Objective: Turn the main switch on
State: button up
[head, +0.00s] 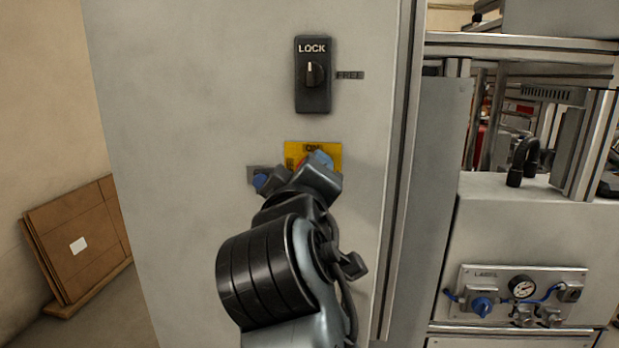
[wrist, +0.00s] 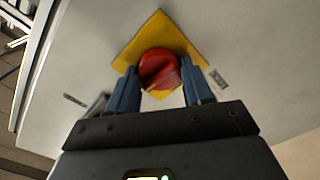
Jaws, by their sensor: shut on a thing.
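The main switch is a red round knob (wrist: 158,68) on a yellow plate (head: 292,149), fixed to a grey cabinet front. The plate has dark lettering at its top that looks like ON. In the wrist view the yellow plate (wrist: 160,29) appears turned cornerwise. My gripper (wrist: 161,82) is shut on the red knob, with one blue finger on each side of it. In the head view my gripper (head: 293,170) covers most of the knob and the lower part of the plate. Which way the knob points is hard to tell.
Above is a black LOCK switch (head: 313,75) with its pointer up and a FREE label (head: 350,75) to its right. Flat cardboard boxes (head: 78,240) lean at the left. A side panel (head: 522,294) with a blue knob and a gauge is at the lower right.

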jog(key=shift+f, duration=0.1)
jog(key=o, duration=1)
jog(key=shift+o, duration=0.2)
jog(key=s+b, duration=0.1)
jog(key=s, duration=0.6)
jog(key=shift+s, duration=0.4)
jog(key=shift+a, duration=0.1)
